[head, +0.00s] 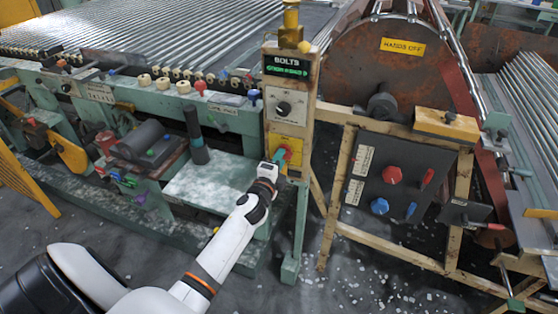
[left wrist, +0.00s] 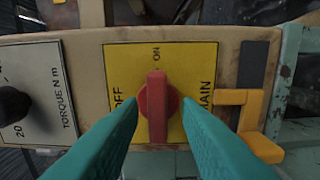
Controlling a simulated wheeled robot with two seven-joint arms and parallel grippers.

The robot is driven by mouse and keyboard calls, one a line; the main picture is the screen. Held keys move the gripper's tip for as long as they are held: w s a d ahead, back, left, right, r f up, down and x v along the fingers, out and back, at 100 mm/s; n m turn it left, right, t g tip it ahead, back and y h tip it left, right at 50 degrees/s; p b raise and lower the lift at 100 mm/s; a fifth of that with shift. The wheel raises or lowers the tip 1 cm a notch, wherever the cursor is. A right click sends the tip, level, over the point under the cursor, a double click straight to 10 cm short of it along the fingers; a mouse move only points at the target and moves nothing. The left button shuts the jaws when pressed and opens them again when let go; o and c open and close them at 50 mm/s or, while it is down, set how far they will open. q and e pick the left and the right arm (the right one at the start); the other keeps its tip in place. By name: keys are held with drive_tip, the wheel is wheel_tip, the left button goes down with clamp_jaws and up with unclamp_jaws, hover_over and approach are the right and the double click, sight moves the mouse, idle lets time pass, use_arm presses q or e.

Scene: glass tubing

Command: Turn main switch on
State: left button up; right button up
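The main switch shows in the left wrist view as a red rotary handle (left wrist: 157,106) on a yellow plate (left wrist: 130,62) marked OFF, ON and MAIN. The handle's bar runs up and down in that picture, its upper end towards ON; OFF is at its left. My left gripper (left wrist: 159,108) has its two teal fingers on either side of the handle, open, with a visible gap on each side. In the head view the left gripper (head: 281,160) is at the yellow plate (head: 290,145) on the post, partly covering the red handle. My right gripper is not in view.
A black torque dial (head: 284,108) sits above the plate, below the lit BOLTS display (head: 287,66). An orange bracket (left wrist: 240,110) lies close to the switch plate. A dark panel (head: 393,185) with red and blue knobs stands right. The green machine bench (head: 215,180) is left.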

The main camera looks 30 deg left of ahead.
use_arm(q)
drive_tip(key=shift+s, duration=0.1)
drive_tip(key=v, duration=1.1)
drive_tip(key=shift+s+d+b, duration=0.2)
drive_tip(key=shift+s+b, duration=0.15)
drive_tip(key=shift+s, duration=0.05)
drive_tip(key=s+d+f+n+g+h+p, duration=0.1)
drive_tip(key=s+d+f+n+g, duration=0.2)
drive_tip(key=f, duration=0.7)
drive_tip(key=s+d+f+n+g+h+p, duration=0.15)
drive_tip(key=s+f, duration=0.25)
drive_tip(key=f, duration=0.6)
drive_tip(key=s+d+f+n+g, duration=0.2)
drive_tip(key=s+f+g, duration=0.2)
drive_tip(key=f, duration=0.6)
drive_tip(key=s+d+f+n+g, duration=0.1)
drive_tip(key=s+f+n+g, duration=0.1)
drive_tip(key=s+f, duration=0.3)
drive_tip(key=s+d+f+n+g+h+p, duration=0.1)
drive_tip(key=s+f, duration=0.4)
drive_tip(key=s, duration=0.9)
drive_tip(key=s+d+f+n+g+p, duration=0.1)
drive_tip(key=s+f+g, duration=0.4)
drive_tip(key=s, duration=0.5)
drive_tip(key=shift+s+d+f+n+h, duration=0.15)
drive_tip(key=shift+d+n, duration=0.25)
drive_tip(key=shift+n, duration=0.3)
drive_tip(key=shift+d+f+n+h, duration=0.1)
drive_tip(key=shift+d+f+n, duration=0.1)
drive_tip(key=shift+d+n, duration=0.35)
